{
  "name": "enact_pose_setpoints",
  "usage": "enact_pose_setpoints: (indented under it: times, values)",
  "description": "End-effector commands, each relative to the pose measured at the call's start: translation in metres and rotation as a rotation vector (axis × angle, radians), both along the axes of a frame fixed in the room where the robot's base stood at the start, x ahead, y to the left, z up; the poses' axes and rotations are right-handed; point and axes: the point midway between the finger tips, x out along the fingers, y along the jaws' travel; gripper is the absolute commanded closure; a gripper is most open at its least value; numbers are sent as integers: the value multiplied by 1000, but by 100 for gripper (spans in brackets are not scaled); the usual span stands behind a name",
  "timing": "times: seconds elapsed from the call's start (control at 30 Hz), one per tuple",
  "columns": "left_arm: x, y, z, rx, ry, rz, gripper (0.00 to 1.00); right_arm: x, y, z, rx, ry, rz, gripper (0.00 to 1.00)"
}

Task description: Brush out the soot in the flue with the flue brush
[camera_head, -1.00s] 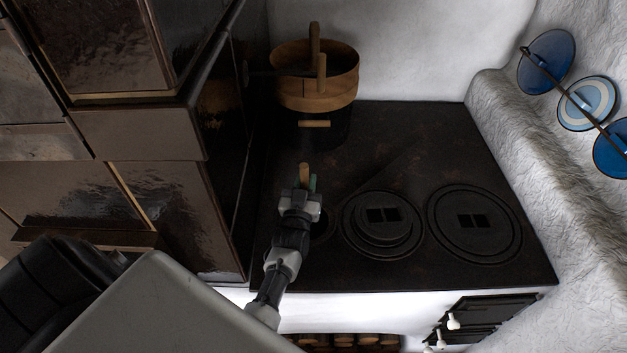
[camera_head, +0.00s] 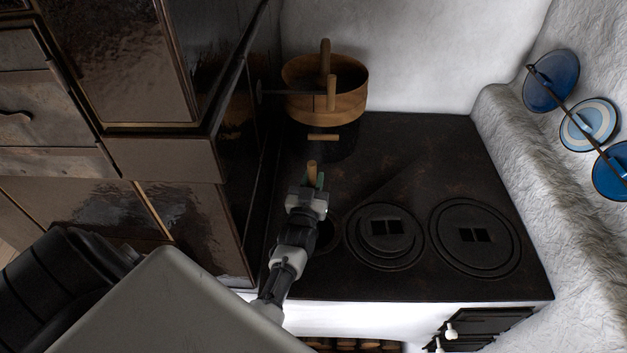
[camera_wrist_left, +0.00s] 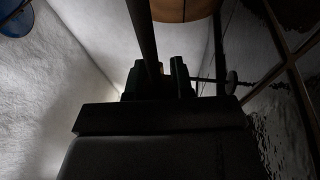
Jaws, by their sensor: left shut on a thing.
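My left gripper (camera_head: 313,184) is shut on the flue brush, over the left part of the black stove top (camera_head: 425,150). The brush's short wooden handle end (camera_head: 311,168) sticks out beyond the fingers in the head view. In the left wrist view a dark rod (camera_wrist_left: 143,35) runs up and away from the gripper (camera_wrist_left: 157,82). The brush's bristles cannot be made out. The flue opening and any soot in it cannot be made out either. My right gripper is not in view.
A round wooden tub (camera_head: 345,105) with upright handles stands at the back left of the stove top. Dark glossy tiles (camera_head: 185,215) wall off the left side. Ringed hotplates (camera_head: 475,240) lie to the right. Blue plates (camera_head: 588,124) hang on the right wall.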

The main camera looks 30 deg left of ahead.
Motion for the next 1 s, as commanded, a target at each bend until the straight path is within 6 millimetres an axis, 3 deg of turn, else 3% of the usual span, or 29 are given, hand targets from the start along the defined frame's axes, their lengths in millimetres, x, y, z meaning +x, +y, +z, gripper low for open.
enact_pose_setpoints:
  times: [0.1,1.0]
  values:
    - [0,0,17,0,-1,0,100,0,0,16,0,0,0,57]
    - [0,0,103,0,-1,0,100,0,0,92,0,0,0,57]
